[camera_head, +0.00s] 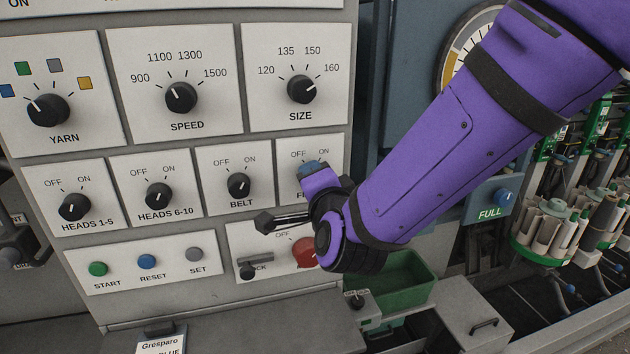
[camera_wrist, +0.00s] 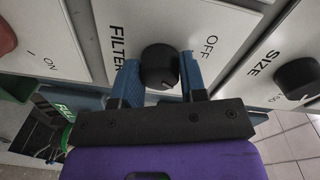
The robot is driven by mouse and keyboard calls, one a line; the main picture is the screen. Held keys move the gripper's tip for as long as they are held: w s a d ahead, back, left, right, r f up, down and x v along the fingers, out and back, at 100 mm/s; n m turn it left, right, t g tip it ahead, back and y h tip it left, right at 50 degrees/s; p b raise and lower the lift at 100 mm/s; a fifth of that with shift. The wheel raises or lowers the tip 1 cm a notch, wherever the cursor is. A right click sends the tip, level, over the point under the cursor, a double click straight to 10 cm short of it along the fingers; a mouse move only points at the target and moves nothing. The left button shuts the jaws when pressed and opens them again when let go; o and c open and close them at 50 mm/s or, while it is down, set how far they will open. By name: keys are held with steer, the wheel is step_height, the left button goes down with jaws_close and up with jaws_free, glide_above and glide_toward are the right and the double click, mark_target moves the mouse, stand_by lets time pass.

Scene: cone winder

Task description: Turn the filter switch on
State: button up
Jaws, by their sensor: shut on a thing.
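The filter switch is a round black knob (camera_wrist: 159,67) on a white plate labelled FILTER, with its OFF label showing in the wrist view. In the head view its plate (camera_head: 337,143) is partly covered by my gripper (camera_head: 312,167), which hides the knob there. My gripper (camera_wrist: 161,78) has its two blue fingers on opposite sides of the knob and is shut on it. I cannot tell clearly which way the knob's pointer stands. My purple arm comes in from the upper right.
The BELT knob (camera_head: 238,186) is just left of the filter plate and the SIZE knob (camera_head: 302,89) is above it. A green bin (camera_head: 400,280) stands at the lower right.

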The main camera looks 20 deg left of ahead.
steer(key=o, duration=0.9)
steer(key=v, duration=1)
steer(key=shift+s+d, duration=0.25)
steer(key=shift+s, duration=0.1)
